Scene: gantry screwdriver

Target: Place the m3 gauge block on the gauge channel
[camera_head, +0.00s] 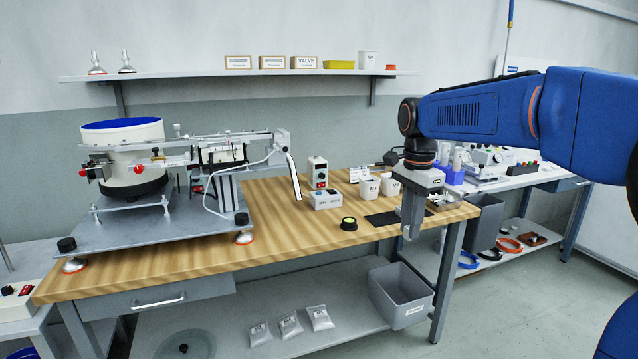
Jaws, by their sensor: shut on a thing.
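My gripper (411,233) points down beside the right front edge of the wooden bench. It looks shut on a small grey piece, which I take to be the m3 gauge block; the fingers mostly hide it and no label on it is readable. The piece is clear of the bench top. The screw feeder (125,158) stands at the bench's left, with a rail unit (222,153) on its right side. I cannot make out for certain which part is the gauge channel.
White labelled cups (368,188), a control box (318,174) and a yellow-black button (349,224) stand on the bench (275,210), left of my gripper. A dark mat (384,218) lies beside it. A grey bin (402,292) sits below. The bench's front middle is clear.

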